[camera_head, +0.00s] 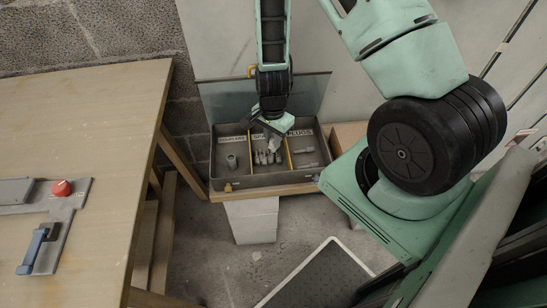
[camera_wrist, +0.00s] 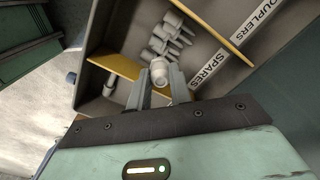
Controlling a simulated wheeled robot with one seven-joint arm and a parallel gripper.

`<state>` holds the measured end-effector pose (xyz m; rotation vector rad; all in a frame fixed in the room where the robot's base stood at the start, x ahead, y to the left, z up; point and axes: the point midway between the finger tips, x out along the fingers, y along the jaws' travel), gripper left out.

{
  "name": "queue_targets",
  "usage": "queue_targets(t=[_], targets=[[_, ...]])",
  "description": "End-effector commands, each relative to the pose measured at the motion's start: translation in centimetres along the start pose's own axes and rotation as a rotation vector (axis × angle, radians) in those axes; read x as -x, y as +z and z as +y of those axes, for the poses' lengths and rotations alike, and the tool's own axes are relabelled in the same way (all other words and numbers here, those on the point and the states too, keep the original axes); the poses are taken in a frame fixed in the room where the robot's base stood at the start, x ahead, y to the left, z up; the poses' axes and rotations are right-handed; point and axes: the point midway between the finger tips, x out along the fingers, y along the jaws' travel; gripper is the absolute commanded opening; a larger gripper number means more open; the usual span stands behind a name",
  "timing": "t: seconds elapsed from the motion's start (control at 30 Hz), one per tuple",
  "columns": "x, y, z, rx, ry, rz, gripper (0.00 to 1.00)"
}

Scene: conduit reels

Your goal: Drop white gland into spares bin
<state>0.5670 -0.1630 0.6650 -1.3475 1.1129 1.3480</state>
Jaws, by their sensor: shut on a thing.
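My gripper (camera_head: 272,141) is above the middle of a grey divided bin (camera_head: 262,181). In the wrist view my gripper (camera_wrist: 161,84) is shut on a white gland (camera_wrist: 159,71), held between its fingertips. The label SPARES (camera_wrist: 207,70) marks the middle compartment, where several pale fittings lie. In the wrist view the gland overlaps the spares compartment near the yellow divider (camera_wrist: 112,62) on the plugs side. Its exact height above the fittings is hard to tell. In the head view my gripper hides part of the SPARES label.
Left is the couplers compartment with a grey fitting (camera_head: 232,161); right is the plugs compartment (camera_head: 300,132), holding a small piece. A wooden table (camera_head: 90,130) at left carries a fixture with a red button (camera_head: 61,188). A dark mat (camera_head: 320,280) lies on the floor.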

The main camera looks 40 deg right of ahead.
Motion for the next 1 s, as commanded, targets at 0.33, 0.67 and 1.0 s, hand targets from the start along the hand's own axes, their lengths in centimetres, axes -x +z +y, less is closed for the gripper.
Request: queue_targets(t=[0.33, 0.67, 1.0], targets=[[0.1, 0.0, 0.0, 0.001, 0.0, 0.0, 0.46], [2.2, -0.1, -0.1, 0.001, -0.002, 0.002, 0.46], [7.1, 0.0, -0.1, 0.001, -0.002, 0.002, 0.46]])
